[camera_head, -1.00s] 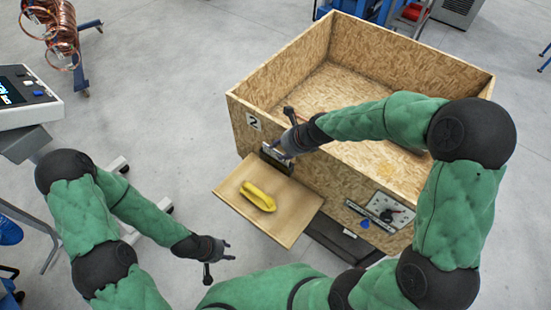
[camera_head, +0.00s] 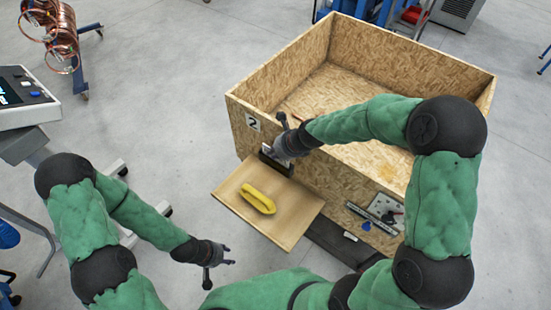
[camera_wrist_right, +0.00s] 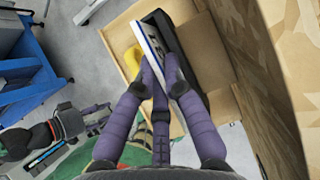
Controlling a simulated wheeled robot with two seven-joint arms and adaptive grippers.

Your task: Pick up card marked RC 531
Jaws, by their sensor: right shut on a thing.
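A white card with a blue edge (camera_wrist_right: 151,36) shows in the right wrist view, with dark marks that I cannot read as RC 531. It stands in or against a black holder (camera_wrist_right: 187,62); I cannot tell whether it is clear of it. My right gripper (camera_wrist_right: 162,82) is shut on the card, its purple-grey fingers hiding the lower part. In the head view my right gripper (camera_head: 272,152) is at the crate's front wall, above the small wooden shelf (camera_head: 233,192). My left gripper (camera_head: 229,254) is open and empty, left of and below the shelf.
A yellow object (camera_head: 258,199), probably gloves, lies on the shelf. The large chipboard crate (camera_head: 245,98) marked 2 stands behind it. A grey-white plate with a blue tag (camera_head: 367,226) is on its front right. Copper coils (camera_head: 62,32) stand far left.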

